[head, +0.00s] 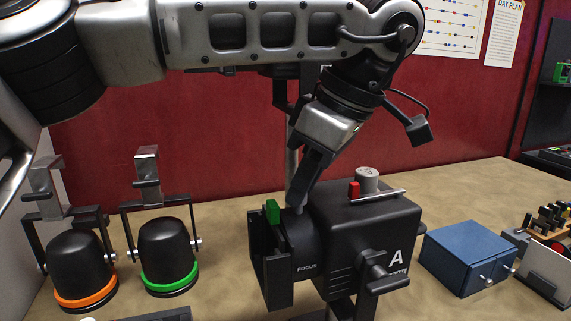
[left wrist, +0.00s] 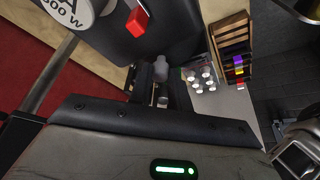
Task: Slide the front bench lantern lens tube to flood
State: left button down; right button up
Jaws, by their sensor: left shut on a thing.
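The front bench lantern (head: 345,218) is a black box marked A, with a grey cap and a red switch on top. Its dark lens tube (head: 308,262), marked FOCUS, sticks out of the box's left side. My left gripper (head: 299,207) reaches down from above to the top of the tube. It is shut on a small grey knob of the tube, which shows between the fingers (left wrist: 160,84) in the left wrist view. In the head view the fingers hide this knob. The lantern's red switch (left wrist: 137,22) also shows in the left wrist view.
Black flaps (head: 272,265) and a green tab (head: 272,211) stand at the tube's left end. Two hanging lamps, one orange-ringed (head: 85,296) and one green-ringed (head: 169,280), are at left. A blue box (head: 462,258) stands right of the lantern. A post rises behind.

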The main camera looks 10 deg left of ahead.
pick_arm(q)
jog(key=shift+d+r, duration=0.1)
pick_arm(e)
jog(key=shift+f, duration=0.15)
pick_arm(q)
jog(key=c, duration=1.6)
grip_release()
jog(key=o, duration=0.3)
jog(key=shift+w+d, duration=0.15)
jog(key=shift+d, duration=0.05)
pick_arm(e)
jog(key=shift+d, duration=0.15)
pick_arm(q)
jog(key=shift+a, duration=0.15)
pick_arm(e)
jog(key=shift+s, duration=0.1)
pick_arm(q)
jog(key=p+v, duration=0.4)
jog(key=v, duration=1.2)
pick_arm(e)
jog(key=shift+s+d+r, duration=0.1)
jog(key=shift+d+r, duration=0.1)
jog(key=shift+r, duration=0.3)
jog(key=shift+d+r, duration=0.2)
jog(key=shift+r, duration=0.3)
